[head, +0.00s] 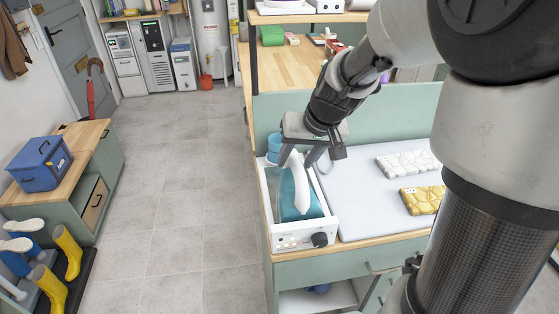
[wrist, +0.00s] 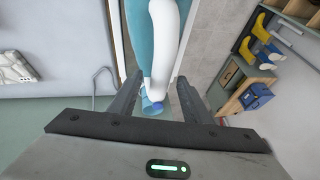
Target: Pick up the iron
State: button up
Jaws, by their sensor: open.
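The iron (head: 301,184) has a white handle and a teal body. It sits in a white station (head: 290,241) with a dark knob, at the left end of the worktop. My gripper (head: 298,164) is open, pointing down over the iron, with its fingers on either side of the upper handle. In the wrist view the iron's white handle (wrist: 163,45) runs up from between the spread fingers of my gripper (wrist: 158,79). Nothing is clamped; whether a finger touches the handle I cannot tell.
A grey ironing pad (head: 366,205) lies right of the station, bearing a white folded towel (head: 408,163) and a yellow one (head: 421,200). A light blue container (head: 274,144) stands behind the iron. Open floor (head: 185,170) is to the left.

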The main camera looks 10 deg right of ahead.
jog(key=shift+x, duration=1.15)
jog(key=shift+r, duration=0.1)
grip_shut()
jog(key=shift+r, duration=0.15)
dwell(0.4)
